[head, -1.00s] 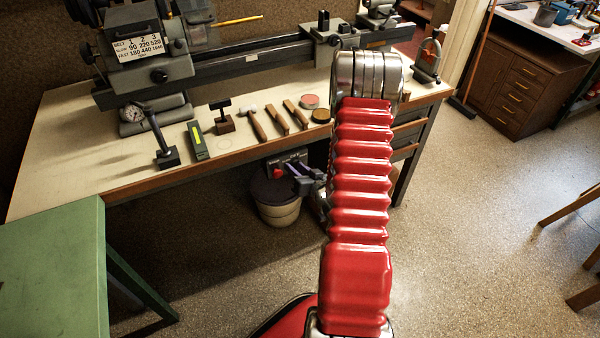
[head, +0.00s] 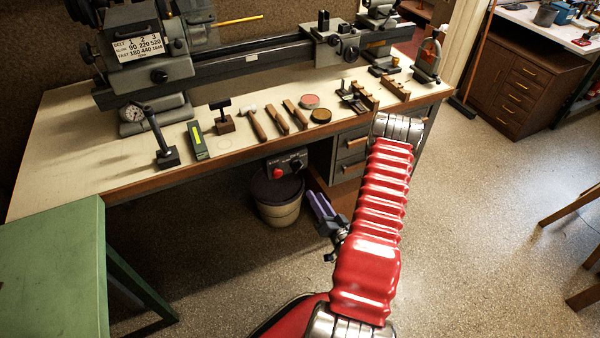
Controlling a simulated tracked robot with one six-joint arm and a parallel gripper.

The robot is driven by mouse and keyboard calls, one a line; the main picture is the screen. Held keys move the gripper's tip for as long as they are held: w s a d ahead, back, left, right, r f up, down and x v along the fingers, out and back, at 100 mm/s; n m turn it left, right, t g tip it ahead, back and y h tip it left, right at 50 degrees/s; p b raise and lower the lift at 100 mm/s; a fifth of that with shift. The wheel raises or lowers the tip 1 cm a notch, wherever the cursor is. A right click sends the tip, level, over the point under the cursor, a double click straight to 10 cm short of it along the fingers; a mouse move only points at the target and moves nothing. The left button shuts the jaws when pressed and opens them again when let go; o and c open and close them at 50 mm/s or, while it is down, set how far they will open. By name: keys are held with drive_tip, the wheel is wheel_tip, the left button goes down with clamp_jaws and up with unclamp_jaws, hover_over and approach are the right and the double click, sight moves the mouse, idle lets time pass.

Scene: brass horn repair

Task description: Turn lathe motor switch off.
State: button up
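The lathe motor switch is a small grey box (head: 298,157) under the bench's front edge, with a red button (head: 278,173) on its left and dark controls on its right. Whether it stands on or off is too small to tell. My gripper (head: 318,198), with purple fingers, is below and to the right of the switch box, apart from it. Its fingers look close together, but I cannot tell if they are shut. No held thing shows. The lathe (head: 255,58) stands on the bench above.
A bucket (head: 278,200) stands on the floor just below the switch. The wooden bench (head: 75,125) carries hand tools along its front edge. Drawers (head: 350,145) are right of the switch. A green table (head: 50,260) is at left. The floor at right is mostly clear.

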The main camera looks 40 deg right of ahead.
sight(299, 170)
drive_tip(key=shift+w, duration=0.1)
drive_tip(key=x, duration=1.3)
drive_tip(key=shift+w+d, duration=0.1)
drive_tip(key=shift+w, duration=0.2)
drive_tip(key=shift+c, duration=0.6)
drive_tip(key=shift+f, duration=0.1)
clamp_jaws()
